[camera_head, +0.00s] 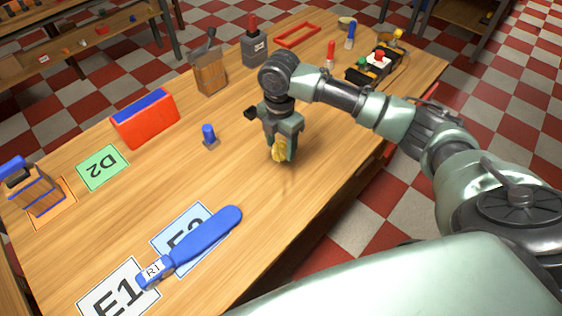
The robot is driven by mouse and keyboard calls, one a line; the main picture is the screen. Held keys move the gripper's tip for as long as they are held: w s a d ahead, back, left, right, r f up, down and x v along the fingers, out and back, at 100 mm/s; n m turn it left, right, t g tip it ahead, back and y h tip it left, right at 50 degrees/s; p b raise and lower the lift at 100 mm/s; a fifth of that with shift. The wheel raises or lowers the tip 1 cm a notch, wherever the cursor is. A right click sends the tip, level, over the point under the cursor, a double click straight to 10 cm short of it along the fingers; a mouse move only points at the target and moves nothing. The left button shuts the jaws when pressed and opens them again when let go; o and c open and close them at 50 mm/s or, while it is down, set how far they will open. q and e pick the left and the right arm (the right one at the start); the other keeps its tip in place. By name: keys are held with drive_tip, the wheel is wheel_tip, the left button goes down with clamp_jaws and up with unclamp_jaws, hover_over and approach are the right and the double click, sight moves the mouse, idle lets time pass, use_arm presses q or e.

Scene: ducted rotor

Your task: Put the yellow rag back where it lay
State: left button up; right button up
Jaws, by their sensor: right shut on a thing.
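The yellow rag (279,150) is a small crumpled bit of cloth between the fingers of my right gripper (281,153). The gripper points down over the middle of the wooden table (330,150) and is shut on the rag. The fingers hide part of the rag. I cannot tell for sure whether the rag touches the table or hangs just above it. My left gripper is not in view.
A blue paddle (205,240) lies across cards E1 (112,300) and E2. Left of my gripper stand a blue peg (209,135), a red box (146,120) and a wooden holder (210,75). Beyond my arm are a red frame (298,34) and a button box (368,68).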

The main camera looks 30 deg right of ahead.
sight(281, 156)
wheel_tip(281, 156, down, 3)
drive_tip(key=shift+f, duration=0.85)
wheel_tip(281, 156, down, 4)
drive_tip(key=shift+r, duration=0.1)
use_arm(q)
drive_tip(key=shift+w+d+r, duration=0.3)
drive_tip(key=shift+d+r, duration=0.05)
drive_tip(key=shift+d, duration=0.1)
use_arm(e)
drive_tip(key=o, duration=1.2)
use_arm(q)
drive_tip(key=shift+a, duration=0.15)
